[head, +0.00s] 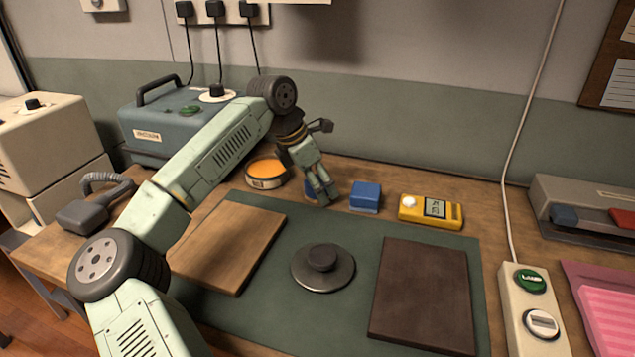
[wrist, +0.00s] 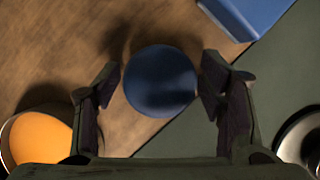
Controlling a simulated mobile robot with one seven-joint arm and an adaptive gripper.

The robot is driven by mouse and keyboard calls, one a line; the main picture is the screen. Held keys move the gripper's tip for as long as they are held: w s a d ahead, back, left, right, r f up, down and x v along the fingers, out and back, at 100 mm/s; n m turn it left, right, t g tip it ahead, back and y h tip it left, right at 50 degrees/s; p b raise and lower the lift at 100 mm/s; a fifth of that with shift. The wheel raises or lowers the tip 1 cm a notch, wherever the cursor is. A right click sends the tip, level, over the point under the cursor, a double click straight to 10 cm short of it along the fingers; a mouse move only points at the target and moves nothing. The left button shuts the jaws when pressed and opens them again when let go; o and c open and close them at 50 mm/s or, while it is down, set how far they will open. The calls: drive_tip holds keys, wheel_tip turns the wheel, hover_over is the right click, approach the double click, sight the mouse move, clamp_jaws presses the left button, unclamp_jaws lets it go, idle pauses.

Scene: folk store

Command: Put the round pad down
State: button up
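The round pad (wrist: 160,81) is a dark blue disc. In the wrist view it lies between the two fingers of my gripper (wrist: 160,84), with narrow gaps at both sides, so the fingers look open around it. In the head view my gripper (head: 322,193) points down at the back edge of the green mat (head: 345,222). A blue sliver of the pad (head: 311,186) shows beside the fingers, which hide most of it. It appears to be on or close to the surface, where bare wood meets the mat; any small height gap cannot be told.
A blue block (head: 365,197) and a yellow meter (head: 430,211) stand close to the right. A tin with orange contents (head: 268,183) is close to the left. A knobbed grey disc (head: 323,279), a wooden board (head: 228,246) and a dark slab (head: 424,294) lie in front.

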drive_tip(key=shift+o, duration=0.5)
drive_tip(key=shift+r, duration=0.25)
drive_tip(key=v, duration=1.1)
drive_tip(key=shift+a+r+b, duration=0.2)
drive_tip(key=shift+r+b, duration=0.15)
drive_tip(key=shift+b, duration=0.05)
drive_tip(key=shift+s, duration=0.15)
